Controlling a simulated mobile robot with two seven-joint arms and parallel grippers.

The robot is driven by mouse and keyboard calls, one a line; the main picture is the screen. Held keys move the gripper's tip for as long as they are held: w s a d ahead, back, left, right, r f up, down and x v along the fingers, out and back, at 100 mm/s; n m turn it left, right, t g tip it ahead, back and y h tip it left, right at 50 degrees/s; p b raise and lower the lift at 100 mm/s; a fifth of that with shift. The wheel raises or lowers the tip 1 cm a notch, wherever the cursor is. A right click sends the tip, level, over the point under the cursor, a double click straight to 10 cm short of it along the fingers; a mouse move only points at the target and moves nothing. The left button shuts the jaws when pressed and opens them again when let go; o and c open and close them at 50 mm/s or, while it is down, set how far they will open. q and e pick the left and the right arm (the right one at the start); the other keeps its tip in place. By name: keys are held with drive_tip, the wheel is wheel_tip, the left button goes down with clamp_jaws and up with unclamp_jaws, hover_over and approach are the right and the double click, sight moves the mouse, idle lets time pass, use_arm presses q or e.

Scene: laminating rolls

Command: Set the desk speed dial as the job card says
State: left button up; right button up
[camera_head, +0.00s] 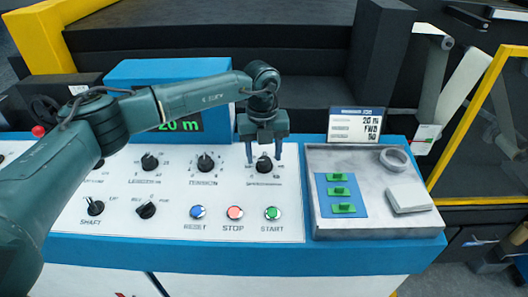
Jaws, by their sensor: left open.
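The desk (120,232) has a white panel with several black knobs. The dial (264,164) at the right end of the upper row has a blurred label that seems to begin with "SPEED". My left gripper (264,156) points down over this dial. Its two fingers are apart, one on each side of the knob; I cannot tell if they touch it. The gripper hides part of the dial. The job card (357,126) stands upright behind the grey tray. My right gripper is out of view.
Other knobs, tension (205,162) and one further left (150,162), sit beside the dial. Below are blue, red and green buttons (272,213). A grey tray (375,222) at right holds green pieces, a ring (394,159) and a white pad. A green-lit display reads "20 m" behind my arm.

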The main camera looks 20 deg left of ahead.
use_arm(q)
drive_tip(key=shift+f, duration=0.6)
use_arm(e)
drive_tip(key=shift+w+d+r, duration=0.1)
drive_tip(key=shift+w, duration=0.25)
use_arm(q)
drive_tip(key=c, duration=1)
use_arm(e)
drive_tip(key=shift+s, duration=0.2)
